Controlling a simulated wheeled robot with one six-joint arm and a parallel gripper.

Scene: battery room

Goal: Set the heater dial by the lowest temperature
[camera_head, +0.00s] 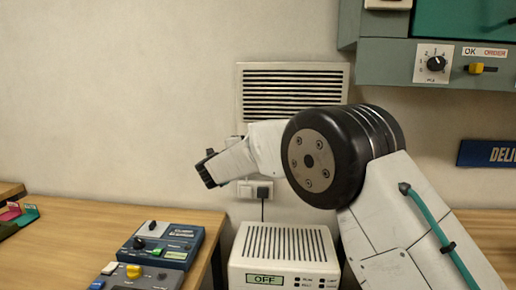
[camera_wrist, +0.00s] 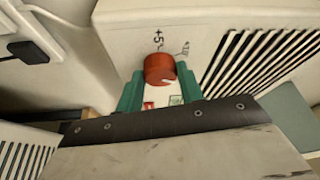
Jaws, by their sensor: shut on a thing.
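In the wrist view a red round dial (camera_wrist: 160,68) with a pale pointer mark sits on a white slatted housing (camera_wrist: 118,22). A "+5" mark is printed above the dial. The two green fingers of my gripper (camera_wrist: 161,88) are shut on the dial from both sides. In the head view my wrist (camera_head: 208,168) is in front of the wall, left of my black arm joint. The fingers and the dial are hidden there. A white slatted box (camera_head: 320,245) with a display (camera_head: 265,280) reading OFF stands below my arm.
A wall vent (camera_head: 240,95) and a socket with a black plug (camera_head: 263,190) are behind my arm. Blue and grey control boxes (camera_head: 165,243) stand on the left wooden table (camera_head: 85,225). A grey-green cabinet (camera_head: 400,65) with a dial hangs upper right.

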